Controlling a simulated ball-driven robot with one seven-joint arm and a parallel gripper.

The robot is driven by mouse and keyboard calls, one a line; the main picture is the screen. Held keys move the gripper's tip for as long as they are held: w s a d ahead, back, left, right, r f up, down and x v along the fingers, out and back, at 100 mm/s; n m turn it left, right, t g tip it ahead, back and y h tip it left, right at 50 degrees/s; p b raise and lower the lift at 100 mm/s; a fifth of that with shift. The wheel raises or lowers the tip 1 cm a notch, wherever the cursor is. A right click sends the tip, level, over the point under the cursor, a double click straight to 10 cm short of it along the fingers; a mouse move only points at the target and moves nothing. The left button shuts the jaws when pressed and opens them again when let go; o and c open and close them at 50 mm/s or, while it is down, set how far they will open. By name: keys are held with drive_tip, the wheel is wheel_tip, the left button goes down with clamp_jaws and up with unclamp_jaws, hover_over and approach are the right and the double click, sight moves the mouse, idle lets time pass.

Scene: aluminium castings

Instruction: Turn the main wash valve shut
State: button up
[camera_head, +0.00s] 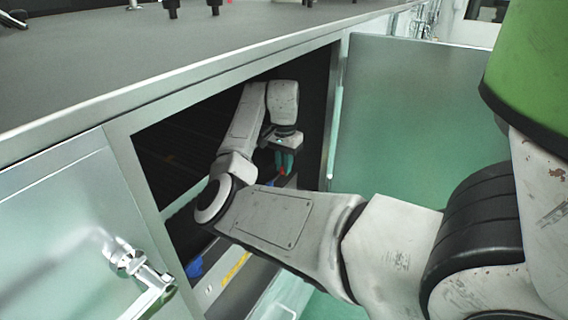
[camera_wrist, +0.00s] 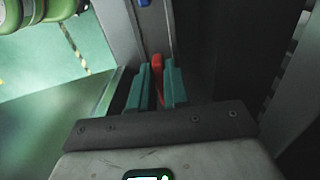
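A red handle (camera_wrist: 157,66), which looks like the wash valve's lever, stands between the two teal fingers of my gripper (camera_wrist: 157,90) in the wrist view. The fingers are close in on both sides of it, with no clear gap. In the head view my gripper (camera_head: 284,160) is inside the open cabinet, fingers pointing down, and a bit of the red handle (camera_head: 282,171) shows at the fingertips. The valve's body and the handle's lower part are hidden by the fingers and the dark interior.
The cabinet opening has a green-grey open door (camera_head: 415,110) on the right and a panel with a metal handle (camera_head: 140,268) on the left. The worktop (camera_head: 190,45) is above my arm. Blue parts (camera_head: 194,268) and a yellow label (camera_head: 236,268) show low inside.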

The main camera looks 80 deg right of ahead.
clamp_jaws()
drive_tip(key=shift+m, duration=0.3)
drive_tip(key=m+p, duration=0.1)
drive_tip(key=m, duration=0.2)
drive_tip(key=shift+w+d+r+m+p, duration=0.1)
drive_tip(key=shift+w+m+p, duration=0.1)
drive_tip(key=shift+m+p, duration=0.15)
drive_tip(key=m, duration=0.4)
drive_tip(key=shift+w+d+p, duration=0.15)
drive_tip(key=shift+d+p, duration=0.05)
drive_tip(key=shift+p, duration=0.15)
drive_tip(key=m, duration=0.5)
drive_tip(key=shift+d, duration=0.25)
drive_tip(key=m, duration=0.4)
drive_tip(key=shift+d+m, duration=0.2)
drive_tip(key=shift+m, duration=0.05)
drive_tip(key=shift+o, duration=2.4)
unclamp_jaws()
